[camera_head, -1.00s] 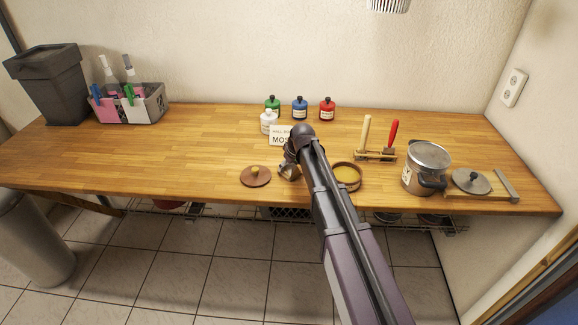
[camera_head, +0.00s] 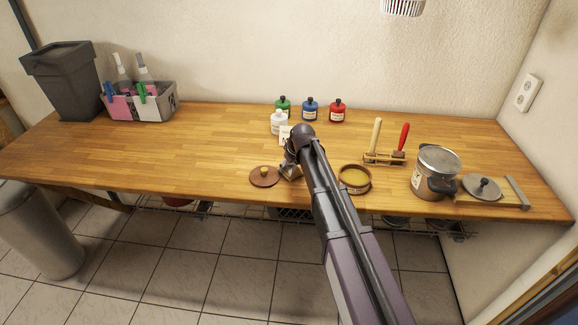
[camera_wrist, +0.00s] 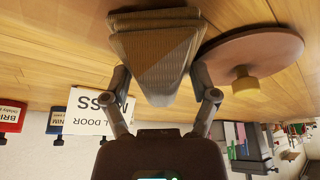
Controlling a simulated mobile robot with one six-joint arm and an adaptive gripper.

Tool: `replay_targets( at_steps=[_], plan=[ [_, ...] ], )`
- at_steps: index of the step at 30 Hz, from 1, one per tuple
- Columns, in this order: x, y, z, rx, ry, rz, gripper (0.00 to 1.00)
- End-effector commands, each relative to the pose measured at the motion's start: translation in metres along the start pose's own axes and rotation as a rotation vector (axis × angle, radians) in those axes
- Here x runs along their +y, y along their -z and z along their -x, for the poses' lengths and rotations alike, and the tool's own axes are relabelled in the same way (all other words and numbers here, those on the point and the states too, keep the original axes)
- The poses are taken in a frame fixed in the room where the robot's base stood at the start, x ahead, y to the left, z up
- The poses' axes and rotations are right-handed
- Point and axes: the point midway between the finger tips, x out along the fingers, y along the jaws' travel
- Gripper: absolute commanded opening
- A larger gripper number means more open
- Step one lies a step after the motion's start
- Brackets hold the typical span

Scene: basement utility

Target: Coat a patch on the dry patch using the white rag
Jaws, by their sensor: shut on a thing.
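My gripper (camera_wrist: 163,88) is shut on a ribbed, folded, cloth-like bundle (camera_wrist: 155,45) that I take for the white rag; it looks beige and grey in the shade. In the head view my gripper (camera_head: 291,168) is low over the middle of the wooden bench, mostly hidden by my arm. A round dish of yellow paste (camera_head: 355,178) is just to its right. A brown round lid with a yellow knob (camera_head: 264,178) lies close on its left and also shows in the wrist view (camera_wrist: 262,55). I cannot make out the dry patch.

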Motion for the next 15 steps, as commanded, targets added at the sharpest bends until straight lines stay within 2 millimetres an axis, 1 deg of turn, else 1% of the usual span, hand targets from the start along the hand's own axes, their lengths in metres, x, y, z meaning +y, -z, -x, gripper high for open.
replay_targets(
  at_steps=[15],
  plan=[
    [0.0, 0.014, 0.034, 0.0, 0.0, 0.0, 0.38]
  ],
)
